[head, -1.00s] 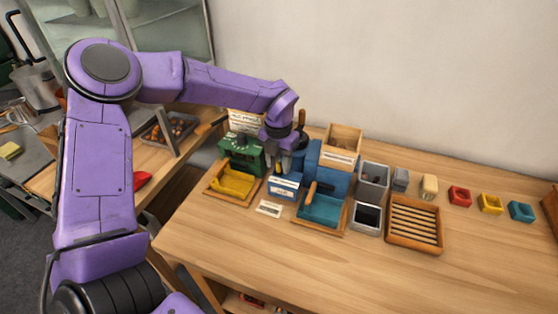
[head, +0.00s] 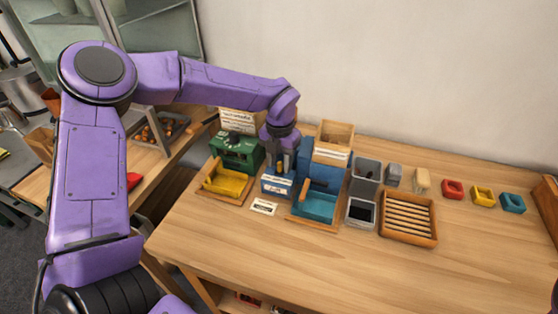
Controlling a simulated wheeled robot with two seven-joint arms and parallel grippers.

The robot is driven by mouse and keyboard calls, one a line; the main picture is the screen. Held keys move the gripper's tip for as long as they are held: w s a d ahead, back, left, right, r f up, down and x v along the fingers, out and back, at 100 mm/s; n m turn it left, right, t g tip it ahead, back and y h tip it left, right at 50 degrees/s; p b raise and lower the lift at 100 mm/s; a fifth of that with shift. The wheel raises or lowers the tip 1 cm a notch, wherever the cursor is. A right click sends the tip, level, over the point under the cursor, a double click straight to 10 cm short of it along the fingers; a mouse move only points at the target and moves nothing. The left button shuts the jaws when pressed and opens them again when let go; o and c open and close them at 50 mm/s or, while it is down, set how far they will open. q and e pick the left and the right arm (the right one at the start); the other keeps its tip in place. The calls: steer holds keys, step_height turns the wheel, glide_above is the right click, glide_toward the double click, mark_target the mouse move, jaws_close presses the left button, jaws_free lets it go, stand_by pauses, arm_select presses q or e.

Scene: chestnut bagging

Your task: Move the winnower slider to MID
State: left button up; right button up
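The blue winnower (head: 330,176) stands on the wooden table, with a wooden hopper (head: 334,136) on top and a teal tray (head: 314,205) in front. A small blue box with a white label (head: 277,187) is at its left. My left gripper (head: 283,170) points down just above and behind this box, close to the winnower's left side. Its dark fingers partly cover the area, and the gap between them is too small to judge. The slider and its setting cannot be made out clearly. My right gripper is out of view.
A green machine (head: 240,152) with a yellow tray (head: 226,182) stands close on the left. Grey bins (head: 364,178) and a slatted wooden tray (head: 408,219) are on the right. Small red, yellow and teal blocks lie farther right. The table's front is clear.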

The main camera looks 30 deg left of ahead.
mark_target(280, 162)
arm_select(q)
steer(key=shift+r, duration=0.25)
step_height(280, 162, up, 10)
steer(key=b, duration=0.1)
steer(key=shift+b, duration=0.3)
